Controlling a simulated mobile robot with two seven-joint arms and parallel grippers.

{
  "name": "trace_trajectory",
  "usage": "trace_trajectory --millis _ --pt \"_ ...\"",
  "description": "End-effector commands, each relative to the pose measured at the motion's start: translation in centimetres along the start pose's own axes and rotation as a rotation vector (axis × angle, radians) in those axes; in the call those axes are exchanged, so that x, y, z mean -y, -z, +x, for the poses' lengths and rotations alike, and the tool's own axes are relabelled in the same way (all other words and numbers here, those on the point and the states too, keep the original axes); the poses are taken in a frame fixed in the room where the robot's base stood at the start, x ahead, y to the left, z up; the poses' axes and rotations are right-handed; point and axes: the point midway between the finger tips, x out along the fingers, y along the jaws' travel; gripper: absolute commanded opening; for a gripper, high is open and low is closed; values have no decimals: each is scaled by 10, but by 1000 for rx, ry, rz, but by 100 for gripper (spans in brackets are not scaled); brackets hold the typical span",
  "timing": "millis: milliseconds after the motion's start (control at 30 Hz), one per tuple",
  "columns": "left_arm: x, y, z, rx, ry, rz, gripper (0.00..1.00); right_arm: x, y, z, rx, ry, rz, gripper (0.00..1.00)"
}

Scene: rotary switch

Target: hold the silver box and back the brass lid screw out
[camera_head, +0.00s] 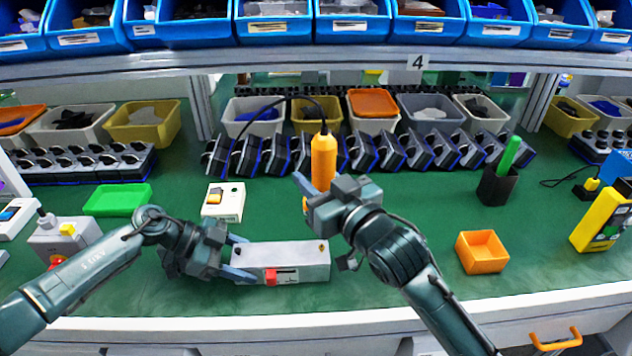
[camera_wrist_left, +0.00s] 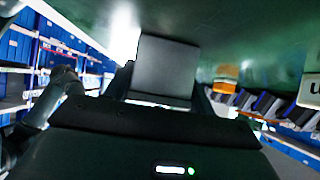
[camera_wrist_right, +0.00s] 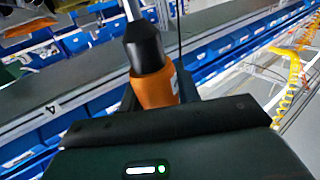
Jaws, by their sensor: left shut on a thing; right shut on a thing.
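The silver box (camera_head: 300,257) lies on the green bench top, with a red switch (camera_head: 282,276) on its front face. The brass lid screw (camera_head: 321,249) is a small dark gold spot near the right end of its top. My left gripper (camera_head: 240,258) is shut on the box's left end; the box's grey end also fills the middle of the left wrist view (camera_wrist_left: 165,68). My right gripper (camera_head: 318,192) is shut on an orange corded screwdriver (camera_head: 323,158), upright above and behind the box. Its tip is hidden behind the gripper, apart from the screw as far as I can see.
A small white switch box (camera_head: 223,202) and a green tray (camera_head: 118,200) stand left of centre. An orange bin (camera_head: 482,252) and a black cup with a green pen (camera_head: 498,184) stand at right. Rows of black switches line the back. The bench's front edge is clear.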

Motion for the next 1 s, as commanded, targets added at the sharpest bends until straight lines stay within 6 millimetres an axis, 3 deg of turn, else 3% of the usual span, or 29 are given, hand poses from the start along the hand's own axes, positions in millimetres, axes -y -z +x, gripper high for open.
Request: trace_trajectory --millis 67,100,400,733,1000 --pt "0 1 -1 -1 1 0 13 0 2 0 -5 0 0 0" --pt "0 1 -1 -1 1 0 55 0 2 0 -5 0 0 0" --pt "0 0 0 0 1 0 80 0 2 0 -5 0 -1 0" --pt "1 0 -6 1 2 0 80 0 2 0 -5 0 -1 0" --pt "1 0 -55 3 4 0 80 0 2 0 -5 0 -1 0"
